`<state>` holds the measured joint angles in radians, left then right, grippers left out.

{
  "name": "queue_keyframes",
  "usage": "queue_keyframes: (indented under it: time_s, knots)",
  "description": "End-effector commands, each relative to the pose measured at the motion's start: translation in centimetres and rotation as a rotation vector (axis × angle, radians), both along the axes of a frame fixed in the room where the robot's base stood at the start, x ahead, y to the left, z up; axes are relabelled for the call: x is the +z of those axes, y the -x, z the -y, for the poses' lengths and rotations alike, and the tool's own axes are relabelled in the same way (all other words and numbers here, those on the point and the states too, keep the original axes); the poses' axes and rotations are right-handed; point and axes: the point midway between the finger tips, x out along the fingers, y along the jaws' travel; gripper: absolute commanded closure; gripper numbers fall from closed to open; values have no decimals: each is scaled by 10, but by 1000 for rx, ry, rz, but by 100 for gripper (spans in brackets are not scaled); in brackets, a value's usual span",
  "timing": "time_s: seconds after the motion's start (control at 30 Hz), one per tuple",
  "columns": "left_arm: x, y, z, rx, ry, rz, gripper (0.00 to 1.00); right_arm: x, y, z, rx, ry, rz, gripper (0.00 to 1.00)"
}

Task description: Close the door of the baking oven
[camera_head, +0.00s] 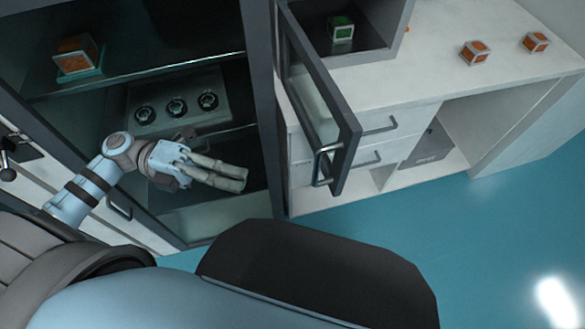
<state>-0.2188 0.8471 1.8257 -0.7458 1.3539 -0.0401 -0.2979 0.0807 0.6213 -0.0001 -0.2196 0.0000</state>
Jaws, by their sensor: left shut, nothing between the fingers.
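The baking oven (393,20) is a dark grey box on the white counter at the top centre. Its glass door (347,115), framed in dark grey, is swung open towards me. A metal handle (317,165) is on the door's near end. A green and white cube (341,28) is inside the oven. My left gripper (241,179) is shut and empty. It is left of the door and its handle, apart from them in the picture, in front of the dark cabinet. My right gripper is not in view.
Two orange cubes (475,52) (536,42) lie on the counter (440,80). The blue floor (480,235) at the right is clear.

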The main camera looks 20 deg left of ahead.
Motion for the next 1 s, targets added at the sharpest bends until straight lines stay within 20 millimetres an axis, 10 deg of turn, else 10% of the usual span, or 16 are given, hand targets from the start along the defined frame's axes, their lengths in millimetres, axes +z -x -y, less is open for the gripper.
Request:
queue_keyframes:
  time_s: [0.4, 1.0]
  knots:
    - [1, -13, 83, 6, 6, 4, 100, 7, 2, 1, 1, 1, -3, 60]
    - [-1, -32, 100, 6, 0, 0, 100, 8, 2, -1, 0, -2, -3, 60]
